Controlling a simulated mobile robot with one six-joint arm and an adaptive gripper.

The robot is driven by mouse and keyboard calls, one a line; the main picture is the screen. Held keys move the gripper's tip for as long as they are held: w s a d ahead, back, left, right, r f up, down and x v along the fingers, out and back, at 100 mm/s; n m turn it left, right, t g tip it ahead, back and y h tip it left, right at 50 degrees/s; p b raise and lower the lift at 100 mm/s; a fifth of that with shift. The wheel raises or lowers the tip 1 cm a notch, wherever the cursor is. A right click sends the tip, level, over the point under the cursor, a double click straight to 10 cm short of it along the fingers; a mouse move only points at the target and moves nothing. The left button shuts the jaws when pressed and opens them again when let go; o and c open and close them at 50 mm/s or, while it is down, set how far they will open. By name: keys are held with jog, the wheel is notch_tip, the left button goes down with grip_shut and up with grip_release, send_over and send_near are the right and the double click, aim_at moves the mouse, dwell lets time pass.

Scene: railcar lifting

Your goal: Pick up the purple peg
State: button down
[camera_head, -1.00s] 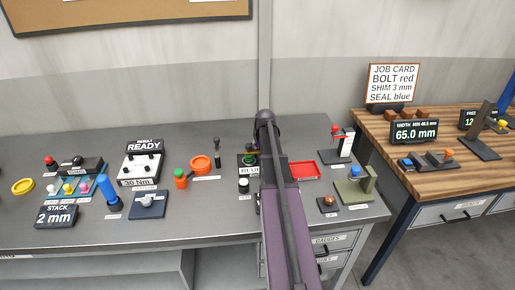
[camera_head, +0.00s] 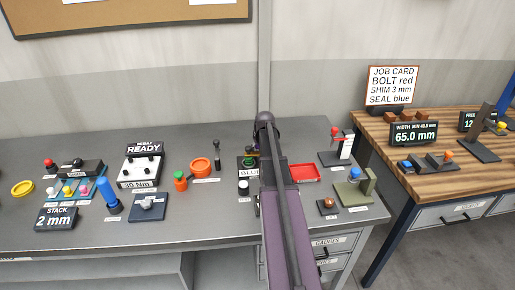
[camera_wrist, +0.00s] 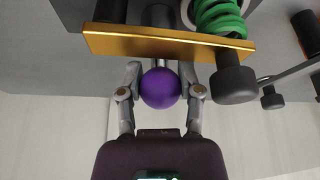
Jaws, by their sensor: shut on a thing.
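The purple peg (camera_wrist: 160,88) shows in the wrist view as a round purple knob on a pale metal stem. The stem runs up to the edge of a gold-coloured plate (camera_wrist: 120,42). My gripper (camera_wrist: 161,78) has one finger on each side of the knob and is shut on it. In the head view my dark arm covers most of this spot, so the fingers and the peg cannot be made out clearly there. Whether the stem is still seated in something cannot be told.
A green coil (camera_wrist: 222,16) and a dark cylindrical knob (camera_wrist: 234,85) are close to the right of the peg. In the head view, a red tray (camera_head: 304,173) lies right of my arm, and an orange ring (camera_head: 200,165) lies to the left.

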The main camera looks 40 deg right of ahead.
jog(key=shift+r+p, duration=4.85)
jog(key=shift+r, duration=0.1)
jog(key=shift+s+f, duration=0.1)
